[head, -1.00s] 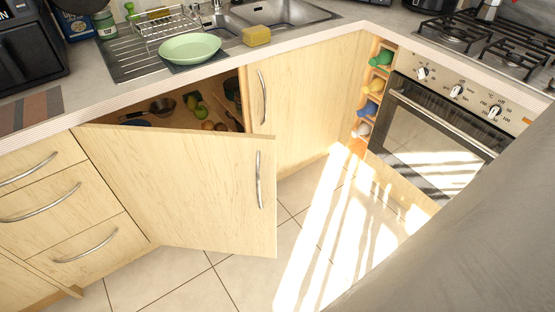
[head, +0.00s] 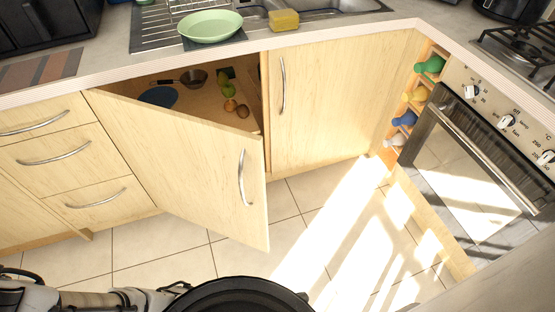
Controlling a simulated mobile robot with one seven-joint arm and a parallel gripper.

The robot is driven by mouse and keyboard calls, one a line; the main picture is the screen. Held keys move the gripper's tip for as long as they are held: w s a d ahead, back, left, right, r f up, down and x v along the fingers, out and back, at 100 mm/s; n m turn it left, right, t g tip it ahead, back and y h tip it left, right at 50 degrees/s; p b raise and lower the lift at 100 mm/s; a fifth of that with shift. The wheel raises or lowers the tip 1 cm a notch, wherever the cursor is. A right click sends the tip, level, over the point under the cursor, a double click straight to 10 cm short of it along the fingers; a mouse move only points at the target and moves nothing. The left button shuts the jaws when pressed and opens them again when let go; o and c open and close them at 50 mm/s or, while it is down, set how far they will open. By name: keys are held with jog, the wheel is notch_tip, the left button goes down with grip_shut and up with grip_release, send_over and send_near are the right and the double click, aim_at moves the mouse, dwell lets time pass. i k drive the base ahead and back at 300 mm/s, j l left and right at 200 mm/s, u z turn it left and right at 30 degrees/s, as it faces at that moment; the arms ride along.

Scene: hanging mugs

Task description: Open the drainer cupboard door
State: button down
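The wooden door (head: 180,150) of the low cupboard below the dish drainer stands part open, hinged at its left side and swung out over the floor. Its curved metal handle (head: 244,178) is near the free right edge, with nothing touching it. Inside the cupboard (head: 205,90) I see a dark pan (head: 194,78), a blue round dish (head: 159,96) and some fruit (head: 227,88). The door hides the lower part of the inside. My gripper is not in view; parts of my arm lie along the bottom left edge, apart from the door.
A closed cupboard door (head: 335,105) stands to the right, then a bottle rack (head: 408,98) and an oven (head: 470,165). Closed drawers (head: 70,155) are at the left. The tiled floor (head: 300,225) is clear.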

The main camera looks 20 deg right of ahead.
aim_at(210, 175)
jog(key=k+l, duration=0.1)
jog(key=l, duration=1.75)
